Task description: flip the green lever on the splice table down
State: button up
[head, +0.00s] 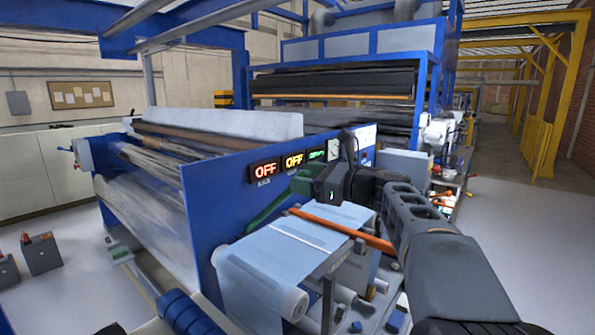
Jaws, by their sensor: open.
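The green lever (268,208) is on the blue side panel above the splice table. It slants up to the right from its lower left end, and its upper end is close to my gripper or partly behind it. The splice table (318,262) carries light blue film sheets, with an orange bar (345,232) lying across it. My gripper (310,186) is open at the end of my arm, which reaches in from the lower right. It is at the upper end of the lever; I cannot tell whether they touch.
A film roll (292,303) hangs at the table's front. Large rollers stand at left. Grey floor is clear at right.

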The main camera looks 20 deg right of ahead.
jog(key=shift+x, duration=1.25)
jog(key=shift+c, duration=0.2)
